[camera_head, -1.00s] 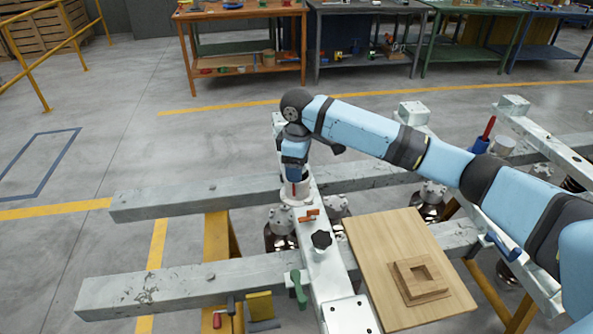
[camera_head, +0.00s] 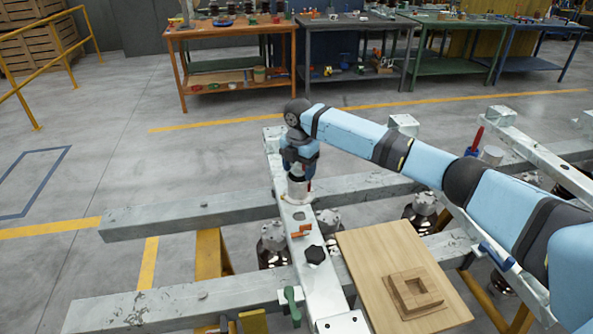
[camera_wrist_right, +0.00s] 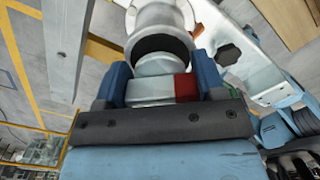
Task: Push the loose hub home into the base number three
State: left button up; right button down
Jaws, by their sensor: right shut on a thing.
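My right gripper (camera_head: 298,172) points down over the near-vertical pale beam (camera_head: 322,288). In the right wrist view its two blue fingers (camera_wrist_right: 163,88) are shut on a pale piece with a red patch (camera_wrist_right: 150,92), which looks like the loose hub. Just beyond the fingers is a rounded pale part (camera_wrist_right: 160,64) at the dark mouth of a white flanged cylinder (camera_wrist_right: 158,18), probably the base. The white cylinder also shows under the gripper in the head view (camera_head: 296,190). I cannot tell how deep the hub sits or read any number. My left gripper is not in view.
Orange pieces (camera_head: 301,231), a black knob (camera_head: 315,255) and a green handle (camera_head: 291,305) lie along the beam. A wooden board (camera_head: 365,262) with a square wooden block (camera_head: 414,291) is to the right. Several grey-topped mounts (camera_head: 329,222) stand below. Open floor lies left.

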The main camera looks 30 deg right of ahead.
aim_at(299, 173)
jog(key=shift+w+d+r+n, duration=0.1)
jog(key=shift+w+r+n, duration=0.05)
jog(key=shift+n, duration=0.15)
jog(key=shift+r+p, duration=0.15)
jog(key=shift+p, duration=0.75)
notch_tip(299, 173, down, 2)
jog(key=shift+f+b, duration=0.1)
jog(key=shift+b, duration=0.3)
jog(key=shift+f+b, duration=0.3)
jog(key=shift+f, duration=1.65)
